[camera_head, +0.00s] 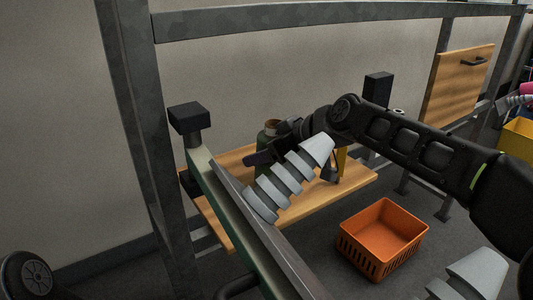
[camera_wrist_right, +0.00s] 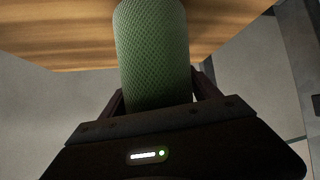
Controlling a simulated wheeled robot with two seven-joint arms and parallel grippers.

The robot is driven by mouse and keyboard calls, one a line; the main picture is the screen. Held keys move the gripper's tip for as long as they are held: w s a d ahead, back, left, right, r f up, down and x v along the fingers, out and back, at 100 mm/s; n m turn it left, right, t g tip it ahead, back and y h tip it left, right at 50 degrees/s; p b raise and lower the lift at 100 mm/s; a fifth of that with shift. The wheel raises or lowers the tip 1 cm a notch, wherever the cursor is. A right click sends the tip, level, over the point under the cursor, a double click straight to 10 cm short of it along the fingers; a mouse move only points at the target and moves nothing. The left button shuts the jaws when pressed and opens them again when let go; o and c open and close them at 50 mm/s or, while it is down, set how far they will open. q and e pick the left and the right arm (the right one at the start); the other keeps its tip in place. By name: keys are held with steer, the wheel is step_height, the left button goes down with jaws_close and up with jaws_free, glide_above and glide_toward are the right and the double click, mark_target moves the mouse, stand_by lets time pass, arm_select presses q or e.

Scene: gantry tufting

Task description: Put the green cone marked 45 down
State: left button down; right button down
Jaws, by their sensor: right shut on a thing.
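A dark green cone (camera_head: 264,141) with a brownish top shows in the head view over the wooden shelf, partly hidden by my right gripper. My right gripper (camera_head: 266,155) is shut on it. In the right wrist view the green cone (camera_wrist_right: 153,55) has a woven-looking surface and stands between my fingers, with the wood (camera_wrist_right: 60,35) beyond it. No number can be read on it. I cannot tell whether its base touches the wooden shelf (camera_head: 345,185). My left gripper is not in view.
A grey stepped cone stack (camera_head: 289,181) stands in front of the shelf by a metal rail (camera_head: 250,215). Another stack (camera_head: 472,278) is at lower right. An orange basket (camera_head: 383,238) sits on the floor. A black-topped post (camera_head: 188,118) rises at the shelf's left.

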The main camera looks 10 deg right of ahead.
steer(key=shift+f, duration=0.1)
steer(key=shift+c, duration=0.8)
jaws_free()
steer(key=shift+s+r, duration=0.1)
steer(key=shift+r, duration=0.2)
steer(key=p+v, duration=0.1)
steer(key=v, duration=1)
steer(key=shift+s+d+r, duration=0.15)
steer(key=shift+s+d, duration=0.1)
steer(key=shift+s, duration=0.05)
